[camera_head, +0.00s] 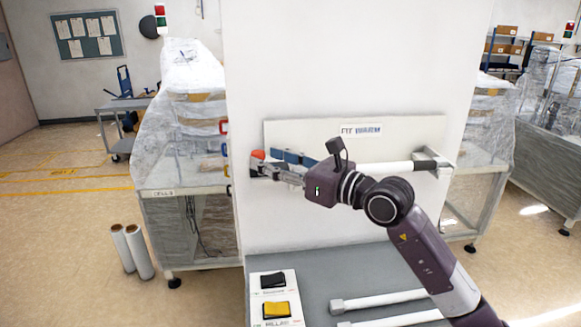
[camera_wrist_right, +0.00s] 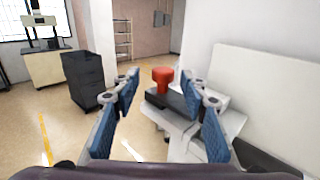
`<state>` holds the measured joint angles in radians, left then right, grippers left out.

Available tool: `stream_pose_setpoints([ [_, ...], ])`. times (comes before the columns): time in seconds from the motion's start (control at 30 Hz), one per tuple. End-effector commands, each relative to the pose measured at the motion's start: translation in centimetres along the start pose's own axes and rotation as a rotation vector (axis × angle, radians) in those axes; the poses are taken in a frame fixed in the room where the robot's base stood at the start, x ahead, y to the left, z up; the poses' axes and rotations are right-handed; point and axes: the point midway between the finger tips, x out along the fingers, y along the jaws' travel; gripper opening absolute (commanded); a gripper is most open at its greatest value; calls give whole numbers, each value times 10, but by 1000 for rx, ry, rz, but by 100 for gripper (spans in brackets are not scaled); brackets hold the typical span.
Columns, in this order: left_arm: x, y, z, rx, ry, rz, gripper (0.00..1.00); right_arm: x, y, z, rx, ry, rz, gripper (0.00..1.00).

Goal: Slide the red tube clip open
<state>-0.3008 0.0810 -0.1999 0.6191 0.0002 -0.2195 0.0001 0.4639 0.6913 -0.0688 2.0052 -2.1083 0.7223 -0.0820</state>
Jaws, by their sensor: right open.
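The red clip (camera_head: 258,154) shows as a red knob at the left end of a white wall panel. In the right wrist view the red knob (camera_wrist_right: 163,75) stands on a dark block (camera_wrist_right: 170,101). My right gripper (camera_head: 268,166) reaches in from the right at the panel's left end. Its blue-padded fingers are spread, and in the right wrist view the knob appears in the gap between the fingertips (camera_wrist_right: 162,88). I cannot tell whether they touch it. A white tube (camera_head: 386,169) runs along the panel, partly behind my wrist. My left gripper is out of view.
The white panel (camera_head: 400,130) is on a white wall, with a grey bracket (camera_head: 430,160) at its right. Below, a grey shelf (camera_head: 315,285) holds loose white tubes (camera_head: 378,300) and a plate with a black switch (camera_head: 273,281) and a yellow switch (camera_head: 276,309).

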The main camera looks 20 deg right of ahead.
Motion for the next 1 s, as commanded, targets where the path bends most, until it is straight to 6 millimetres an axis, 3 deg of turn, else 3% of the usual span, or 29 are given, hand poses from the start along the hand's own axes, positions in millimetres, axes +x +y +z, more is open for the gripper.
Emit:
stream_pose_setpoints([
  [0.2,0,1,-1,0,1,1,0,-44,3,-1,-4,5,2,40],
  [0.4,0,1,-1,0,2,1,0,-64,4,0,-1,2,3,40],
  [1.0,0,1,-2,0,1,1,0,-71,4,1,-2,0,3,40],
])
